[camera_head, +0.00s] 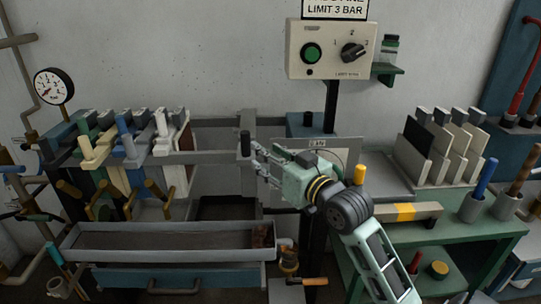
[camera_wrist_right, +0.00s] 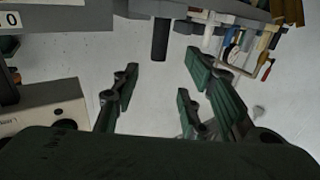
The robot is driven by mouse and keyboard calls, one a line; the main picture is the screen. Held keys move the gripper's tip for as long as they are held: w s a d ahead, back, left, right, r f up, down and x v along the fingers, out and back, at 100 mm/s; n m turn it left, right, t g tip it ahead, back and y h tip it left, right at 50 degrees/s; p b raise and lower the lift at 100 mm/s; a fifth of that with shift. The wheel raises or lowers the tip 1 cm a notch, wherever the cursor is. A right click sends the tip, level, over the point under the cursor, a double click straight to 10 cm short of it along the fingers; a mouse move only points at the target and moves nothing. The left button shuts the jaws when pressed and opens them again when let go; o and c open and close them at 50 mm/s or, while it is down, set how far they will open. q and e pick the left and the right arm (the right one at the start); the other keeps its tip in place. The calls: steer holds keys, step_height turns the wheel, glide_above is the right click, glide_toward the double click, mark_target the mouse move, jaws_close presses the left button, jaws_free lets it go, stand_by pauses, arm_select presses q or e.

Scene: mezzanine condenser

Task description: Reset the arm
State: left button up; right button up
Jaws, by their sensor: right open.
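A grey horizontal arm (camera_head: 205,157) runs in front of the wall from the left rack to an upright grey block. A black knob or handle (camera_head: 245,143) stands on that block. The black handle also shows in the right wrist view (camera_wrist_right: 160,40), ahead of the space between the fingers, with a visible gap around it. My right gripper (camera_head: 262,158), pale green with grey fingers, points left just right of the block. In the wrist view its fingers (camera_wrist_right: 160,78) are spread and empty. Contact with the block cannot be told. My left gripper is not in view.
A control box (camera_head: 331,50) with a green button and black selector stands above. A long grey tray (camera_head: 170,226) lies below left. The left rack holds several coloured levers (camera_head: 125,138). A green bench (camera_head: 450,234) with slotted plates and cups is at right.

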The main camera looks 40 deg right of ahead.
steer(key=shift+f, duration=0.1)
stand_by(0.4)
steer(key=s+a+f+n+g, duration=0.1)
steer(key=s+a+f+g, duration=0.25)
steer(key=f, duration=0.65)
steer(key=s+a+f+g, duration=0.3)
steer(key=s+a+f, duration=0.15)
steer(key=f, duration=0.45)
steer(key=s+a+f+n+g, duration=0.1)
steer(key=s+a+f+g, duration=0.5)
steer(key=s, duration=0.5)
steer(key=s+a+f+g, duration=0.2)
steer(key=s+a+f, duration=0.2)
steer(key=s+f, duration=0.5)
step_height(320, 180, down, 25)
steer(key=s+g, duration=0.1)
steer(key=s, duration=0.1)
steer(key=s+d+f+g, duration=0.1)
steer(key=s+d+f, duration=0.2)
steer(key=s+f, duration=1.3)
steer(key=shift+s+f, duration=0.3)
steer(key=shift+s, duration=0.4)
